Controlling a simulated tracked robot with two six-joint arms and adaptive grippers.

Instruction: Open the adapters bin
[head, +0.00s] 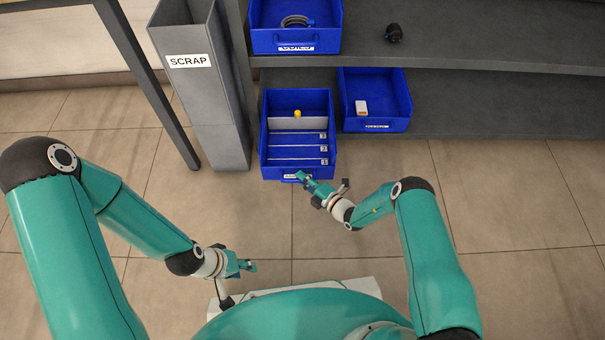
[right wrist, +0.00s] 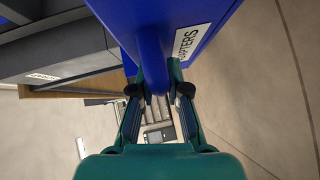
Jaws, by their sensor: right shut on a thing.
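The adapters bin (head: 265,160) is a blue open-topped bin, sticking out in front of the lower shelf at the centre of the head view. Inside it are slotted dividers with small labels, a pale panel and a yellow knob-like thing. In the right wrist view its front wall (right wrist: 210,12) carries a label ending in "APTERS". My right gripper (head: 302,177) is at the bin's front edge; the right wrist view shows its fingers (right wrist: 158,80) shut on the bin's blue handle (right wrist: 153,60). My left gripper (head: 250,266) hangs low near my base, away from the bin; its jaw opening is too small to judge.
A grey SCRAP bin (head: 215,110) stands left of the adapters bin. The floor in front is clear.

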